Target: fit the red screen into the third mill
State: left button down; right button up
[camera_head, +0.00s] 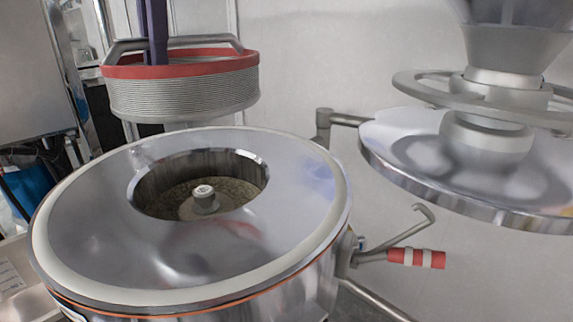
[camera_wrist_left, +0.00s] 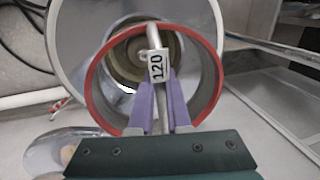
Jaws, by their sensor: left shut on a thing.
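The red screen (camera_head: 183,90) is a ribbed grey ring with a red rim and a grey bar handle. My left gripper (camera_head: 157,62), with purple fingers, is shut on the handle and holds the screen up above the back left of the mill. In the left wrist view the red rim (camera_wrist_left: 215,62) surrounds my left gripper (camera_wrist_left: 160,85), and a tag reading 120 hangs at the handle. The mill (camera_head: 290,215) has a round metal top with an open central hole and a spindle (camera_head: 204,198) inside. The screen is apart from the mill. My right gripper is out of view.
A metal lid with a hopper (camera_head: 470,165) is swung out to the right of the mill. A latch with a red-banded handle (camera_head: 416,257) sticks out at the mill's right side. A pale wall stands behind.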

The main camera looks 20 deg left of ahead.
pick_arm(q)
notch_tip(320, 180, down, 15)
jog(key=shift+s+d+f+p, duration=0.1)
jog(key=shift+s+d+p, duration=0.05)
jog(key=shift+p, duration=0.2)
notch_tip(320, 180, down, 4)
jog(key=shift+f, duration=0.35)
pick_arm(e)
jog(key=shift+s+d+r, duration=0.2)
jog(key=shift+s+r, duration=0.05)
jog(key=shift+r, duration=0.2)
pick_arm(q)
jog(key=shift+f, duration=0.1)
jog(key=c, duration=0.9)
grip_release()
